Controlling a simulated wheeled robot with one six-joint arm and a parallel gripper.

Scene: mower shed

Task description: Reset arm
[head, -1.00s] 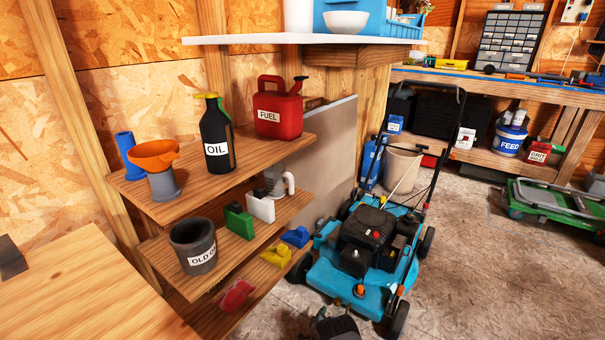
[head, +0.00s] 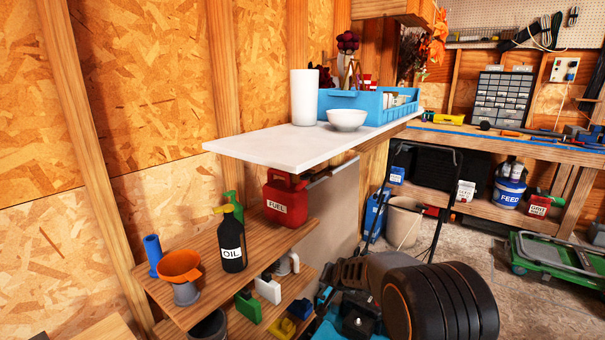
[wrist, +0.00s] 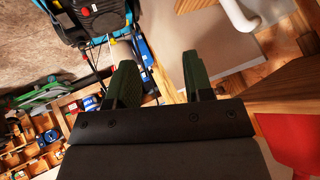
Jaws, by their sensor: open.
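My gripper (wrist: 160,76) is open, its two green fingers apart with nothing between them in the wrist view. In the head view my arm's thick dark links rise at the bottom, right of centre, in front of the blue mower (head: 350,328) and hide most of it. I cannot make out the fingers in the head view. The mower also shows at the top left of the wrist view (wrist: 85,22).
Left of my arm, shelves hold the oil bottle (head: 232,240), orange funnel (head: 180,264) and red fuel can (head: 285,200). A white shelf (head: 270,146) above carries a bowl (head: 346,119) and blue crate (head: 352,102). Floor shows at right, near a green cart (head: 545,255).

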